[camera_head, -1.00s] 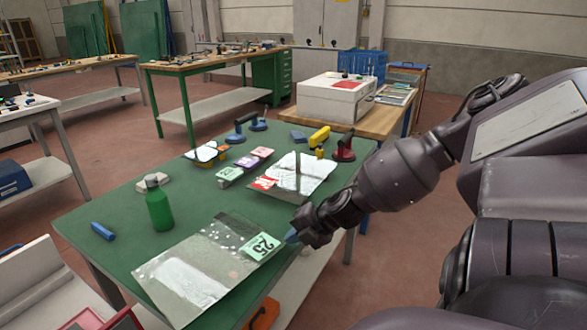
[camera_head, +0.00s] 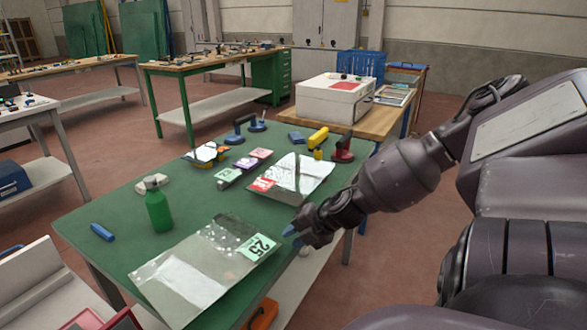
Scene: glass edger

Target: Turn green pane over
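A glass pane with a green label reading 25 (camera_head: 256,247) lies flat at the near edge of the green table; its clear, reflective body (camera_head: 190,272) runs toward the lower left. My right gripper (camera_head: 292,238) is just right of the labelled corner, over the table's right edge. Its blue-tipped fingers point left toward the pane; a gap between the fingertips and the pane is hard to judge. I cannot make out how far apart the fingers are. My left gripper is not in view.
A green bottle (camera_head: 159,208) stands behind the pane, and a blue marker-like object (camera_head: 102,232) lies at left. Another pane with a red label (camera_head: 263,185) lies farther back, near suction cups (camera_head: 240,130) and a yellow-handled tool (camera_head: 318,138). The table middle (camera_head: 205,200) is clear.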

